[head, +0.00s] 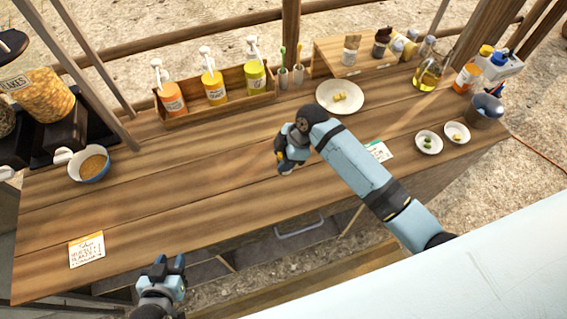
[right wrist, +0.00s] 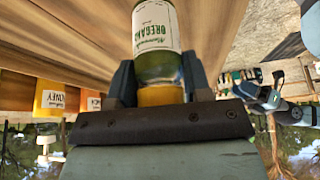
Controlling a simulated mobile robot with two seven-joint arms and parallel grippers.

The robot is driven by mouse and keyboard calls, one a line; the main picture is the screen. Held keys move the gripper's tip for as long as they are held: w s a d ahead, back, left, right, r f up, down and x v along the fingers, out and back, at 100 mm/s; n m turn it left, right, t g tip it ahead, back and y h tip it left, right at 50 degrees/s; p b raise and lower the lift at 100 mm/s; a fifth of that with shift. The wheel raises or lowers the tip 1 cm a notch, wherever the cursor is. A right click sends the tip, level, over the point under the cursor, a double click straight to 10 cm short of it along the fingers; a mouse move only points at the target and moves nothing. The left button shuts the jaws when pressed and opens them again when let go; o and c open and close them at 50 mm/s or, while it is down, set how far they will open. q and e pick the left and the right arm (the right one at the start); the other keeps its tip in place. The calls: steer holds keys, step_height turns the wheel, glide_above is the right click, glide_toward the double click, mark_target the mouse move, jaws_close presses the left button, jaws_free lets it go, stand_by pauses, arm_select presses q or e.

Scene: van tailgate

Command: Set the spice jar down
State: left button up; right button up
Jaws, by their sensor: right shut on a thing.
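The spice jar (right wrist: 157,40), a glass jar with a white OREGANO label and a yellow lid, sits between the fingers of my right gripper (right wrist: 158,85) in the right wrist view. The lid end is toward the palm and the wooden tabletop lies beyond the jar. In the head view my right gripper (head: 287,160) is over the middle of the wooden counter (head: 210,190) and hides most of the jar. I cannot tell whether the jar touches the wood. My left gripper (head: 168,267) is open and empty at the counter's front edge.
A wooden rack (head: 215,105) with several pump bottles stands at the back. A white plate (head: 340,97) with yellow pieces lies behind my right gripper. A bowl (head: 90,164) and a card (head: 86,249) are at the left. Small dishes (head: 428,142) are at the right. The counter's middle is clear.

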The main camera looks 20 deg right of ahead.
steer(key=shift+f, duration=2.45)
steer(key=o, duration=1)
steer(key=shift+c, duration=0.2)
steer(key=w+b+v, duration=0.1)
steer(key=v, duration=1.1)
steer(key=s+f+m+t, duration=0.2)
steer(key=s+f+m, duration=0.1)
steer(key=s, duration=0.1)
steer(key=s+f+m+t, duration=0.3)
steer(key=s+f+m, duration=0.1)
steer(key=s+f+m+t+h, duration=0.1)
steer(key=s+f+m+t, duration=0.1)
steer(key=s+f+m, duration=0.1)
steer(key=shift+s+d+f+m+t, duration=0.25)
steer(key=shift+s+m+t, duration=0.05)
steer(key=shift+s+m, duration=0.15)
steer(key=s+d+m+t, duration=0.1)
steer(key=s+m+t, duration=0.1)
steer(key=s, duration=0.4)
steer(key=shift+r+m+t+h, duration=0.2)
steer(key=shift+m+t+h, duration=0.2)
steer(key=shift+m, duration=0.15)
steer(key=shift+d, duration=0.1)
